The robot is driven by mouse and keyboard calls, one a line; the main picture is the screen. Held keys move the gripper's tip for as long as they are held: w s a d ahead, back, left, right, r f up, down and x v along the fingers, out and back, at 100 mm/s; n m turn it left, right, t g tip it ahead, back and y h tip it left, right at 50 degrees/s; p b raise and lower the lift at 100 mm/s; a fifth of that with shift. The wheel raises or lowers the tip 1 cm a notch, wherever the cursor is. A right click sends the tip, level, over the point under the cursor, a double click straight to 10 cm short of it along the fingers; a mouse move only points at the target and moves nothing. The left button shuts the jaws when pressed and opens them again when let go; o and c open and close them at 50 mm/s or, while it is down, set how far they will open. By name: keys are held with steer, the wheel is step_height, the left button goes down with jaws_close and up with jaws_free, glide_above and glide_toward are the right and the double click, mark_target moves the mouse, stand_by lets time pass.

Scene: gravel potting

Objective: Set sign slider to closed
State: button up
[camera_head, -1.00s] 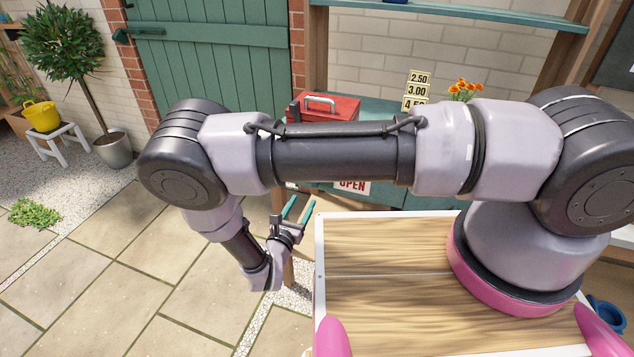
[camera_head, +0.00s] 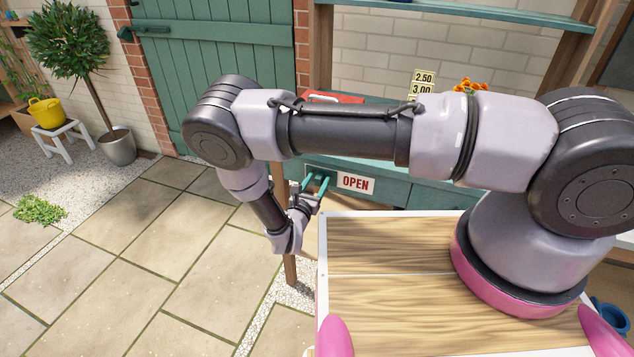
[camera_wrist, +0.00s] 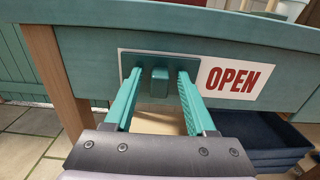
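The sign (camera_head: 356,183) on the front of the green table reads OPEN in red on white; it also shows in the wrist view (camera_wrist: 234,80). Left of the lettering, in the wrist view, a dark panel carries a small green slider knob (camera_wrist: 159,82). My gripper (camera_head: 318,183) is at the sign's left end in the head view. In the wrist view its two green fingers (camera_wrist: 158,95) are apart, one on each side of the knob. I cannot tell whether they touch it.
The green table's front rail (camera_wrist: 80,60) runs behind the sign, with a wooden leg (camera_wrist: 57,80) to the left. A dark blue crate (camera_wrist: 270,140) is below right. A red toolbox (camera_head: 335,97) is partly hidden behind my arm. Paving lies clear to the left.

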jaws_close()
stand_by(1.2)
